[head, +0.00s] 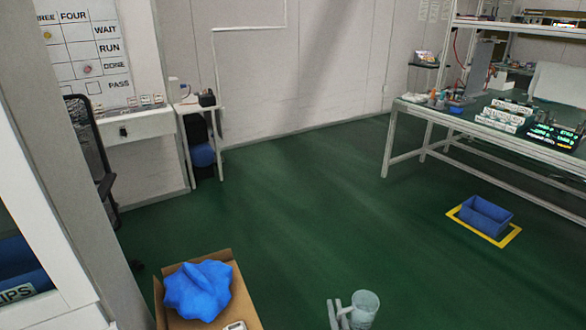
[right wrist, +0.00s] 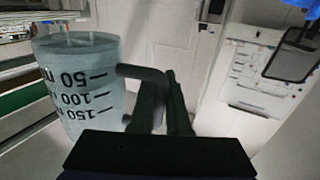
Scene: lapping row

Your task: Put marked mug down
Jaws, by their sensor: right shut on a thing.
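The marked mug (head: 364,309) is a clear, pale, cup-shaped vessel at the bottom of the head view, right of centre. In the right wrist view the mug (right wrist: 83,85) stands large at the left, roughly upright, with dark marks 50, 100 and 150. Its handle points right, toward my right gripper (right wrist: 168,85), whose dark fingers are shut on it. In the head view my right gripper (head: 339,313) shows just left of the mug, which appears held above the green floor. My left gripper is out of view.
A long workbench (head: 436,112) with boxes and lit displays stands at the right. A blue bin (head: 486,214) sits in a yellow floor outline. A cardboard box (head: 242,292) with a blue bag (head: 197,290) is at the lower left. The middle green floor (head: 290,210) is clear.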

